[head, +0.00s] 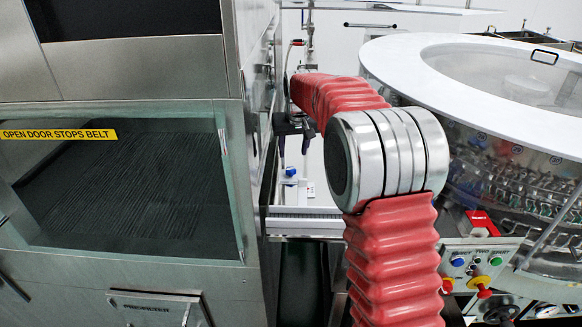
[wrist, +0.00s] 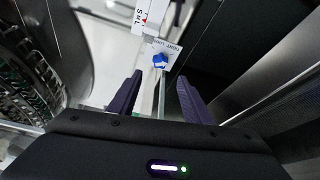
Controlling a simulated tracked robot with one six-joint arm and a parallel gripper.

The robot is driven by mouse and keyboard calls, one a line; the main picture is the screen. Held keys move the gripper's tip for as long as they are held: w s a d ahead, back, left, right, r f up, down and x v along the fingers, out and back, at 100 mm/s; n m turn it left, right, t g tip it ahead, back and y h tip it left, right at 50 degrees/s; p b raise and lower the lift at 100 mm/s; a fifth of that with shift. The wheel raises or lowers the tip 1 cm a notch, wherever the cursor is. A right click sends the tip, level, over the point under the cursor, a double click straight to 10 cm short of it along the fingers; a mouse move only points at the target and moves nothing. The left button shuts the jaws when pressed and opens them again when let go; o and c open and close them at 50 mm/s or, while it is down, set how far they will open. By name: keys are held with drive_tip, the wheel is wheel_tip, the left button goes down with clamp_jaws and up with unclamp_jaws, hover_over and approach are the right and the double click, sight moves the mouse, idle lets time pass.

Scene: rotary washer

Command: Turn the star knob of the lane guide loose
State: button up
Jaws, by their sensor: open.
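The blue star knob (wrist: 159,61) shows in the wrist view, just beyond my fingertips and near the middle between them. It sits by a small white printed plate (wrist: 164,50). In the head view it is a small blue spot (head: 291,171) below my gripper (head: 294,143). My gripper, with two dark purple fingers, also shows in the wrist view (wrist: 158,80). It is open and empty, with the fingers apart and the knob clear of both. The lane guide itself is hard to make out; a thin rail (wrist: 162,98) runs below the knob in the wrist view.
A steel cabinet (head: 130,75) with a glass window stands at the left. The round washer (head: 440,50) with a white rim stands at the right, with a button panel (head: 478,262) below it. A narrow conveyor ledge (head: 305,222) lies between them.

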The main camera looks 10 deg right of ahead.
sight(291, 169)
drive_tip(key=x, duration=1)
drive_tip(key=shift+w+f, duration=0.15)
drive_tip(key=shift+c, duration=0.3)
drive_tip(key=c, duration=1)
